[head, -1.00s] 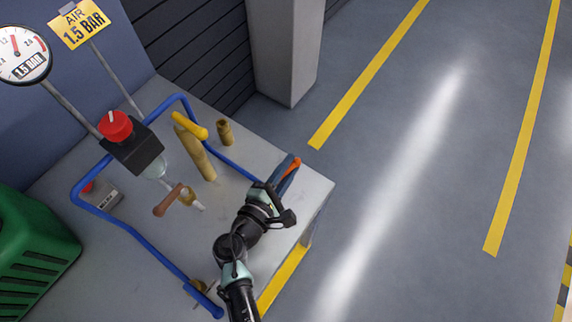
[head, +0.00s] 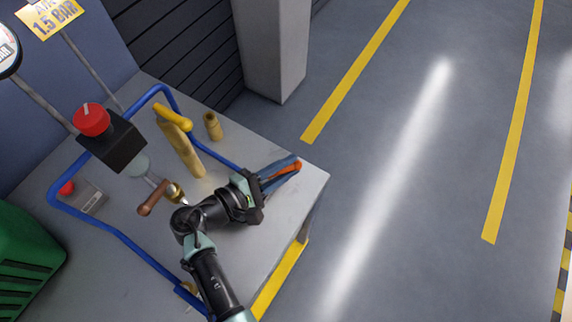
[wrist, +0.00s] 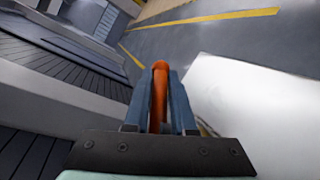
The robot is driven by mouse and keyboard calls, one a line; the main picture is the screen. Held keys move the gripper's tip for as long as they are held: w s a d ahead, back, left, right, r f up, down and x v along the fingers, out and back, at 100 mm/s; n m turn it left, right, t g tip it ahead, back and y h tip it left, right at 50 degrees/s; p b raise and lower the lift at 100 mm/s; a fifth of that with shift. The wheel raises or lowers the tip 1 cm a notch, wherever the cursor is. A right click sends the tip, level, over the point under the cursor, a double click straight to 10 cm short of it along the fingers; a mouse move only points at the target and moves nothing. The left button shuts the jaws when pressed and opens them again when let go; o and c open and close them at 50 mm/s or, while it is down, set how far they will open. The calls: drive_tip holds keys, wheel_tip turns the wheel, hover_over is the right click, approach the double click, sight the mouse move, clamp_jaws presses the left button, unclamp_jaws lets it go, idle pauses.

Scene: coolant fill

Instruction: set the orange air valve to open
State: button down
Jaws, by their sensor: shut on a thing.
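An orange lever-like piece (head: 289,168), which looks like the handle of the orange air valve, is at the right edge of the grey bench top. My gripper (head: 293,163) points right across the bench, its two blue fingers shut on either side of this handle. In the wrist view the orange handle (wrist: 159,95) stands between the fingers of my gripper (wrist: 160,82), its rounded tip reaching just past them. The valve body is hidden behind the gripper, and I cannot tell the valve's setting.
A blue tube rail (head: 125,236) loops round the bench. On the bench stand a black block with a red knob (head: 92,119), a brass fitting with a yellow handle (head: 183,150), a brown-handled tap (head: 154,198) and a short brass stub (head: 213,126). Open floor lies right.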

drive_tip(key=c, duration=0.8)
unclamp_jaws()
drive_tip(key=shift+o, duration=0.2)
drive_tip(key=b+v, duration=0.1)
drive_tip(key=v, duration=1.2)
drive_tip(key=shift+c, duration=0.2)
